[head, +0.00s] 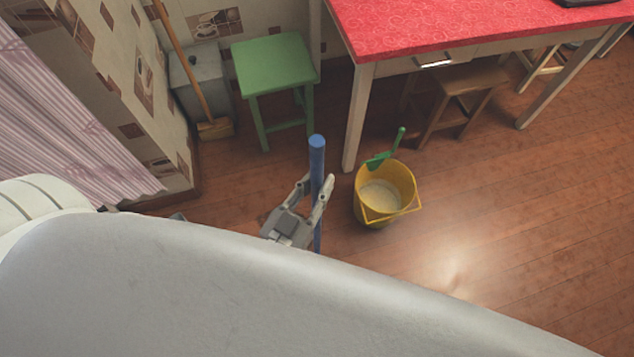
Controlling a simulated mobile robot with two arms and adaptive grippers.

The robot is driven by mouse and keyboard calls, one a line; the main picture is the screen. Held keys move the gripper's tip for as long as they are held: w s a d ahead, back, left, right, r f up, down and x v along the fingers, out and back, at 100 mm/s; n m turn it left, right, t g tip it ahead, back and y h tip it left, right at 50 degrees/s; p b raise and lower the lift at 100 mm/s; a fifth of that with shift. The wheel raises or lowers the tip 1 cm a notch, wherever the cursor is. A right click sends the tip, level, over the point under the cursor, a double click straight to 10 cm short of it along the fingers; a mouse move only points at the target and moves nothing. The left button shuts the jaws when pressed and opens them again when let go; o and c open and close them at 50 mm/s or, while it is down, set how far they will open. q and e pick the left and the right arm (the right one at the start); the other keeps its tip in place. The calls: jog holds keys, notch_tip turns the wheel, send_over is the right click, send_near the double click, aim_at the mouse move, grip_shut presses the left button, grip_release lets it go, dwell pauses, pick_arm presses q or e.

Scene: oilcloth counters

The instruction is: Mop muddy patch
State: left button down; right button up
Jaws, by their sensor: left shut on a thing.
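My left gripper (318,195) is shut on a blue pole (317,160), which looks like a mop handle. The pole stands roughly upright, and its lower end is hidden behind my own white body. The mop head does not show. A yellow bucket (361,205) with pale contents stands on the floor just right of the gripper. A green tool (380,160) leans at the bucket's rim. I cannot make out a muddy patch; the wooden floor (540,220) shows some darker blotches. My right gripper is not in view.
A table with a red cloth (430,25) stands at the back right, with a brown stool (470,80) under it. A green stool (275,62) stands left of the table. A broom (190,65) leans by a grey bin (205,75). Floor at the right is open.

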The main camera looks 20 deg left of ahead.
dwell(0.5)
pick_arm(q)
jog(key=shift+a+f+b, duration=0.1)
jog(key=shift+f+b, duration=0.55)
jog(key=shift+f, duration=0.35)
jog(key=shift+w+a+r, duration=0.1)
jog(key=shift+w, duration=0.15)
jog(key=shift+w+a+p, duration=0.45)
jog(key=shift+w+a, duration=0.1)
jog(key=shift+w, duration=0.25)
jog(key=shift+w+a+p, duration=0.4)
jog(key=shift+w+a, duration=0.15)
jog(key=shift+w, duration=0.25)
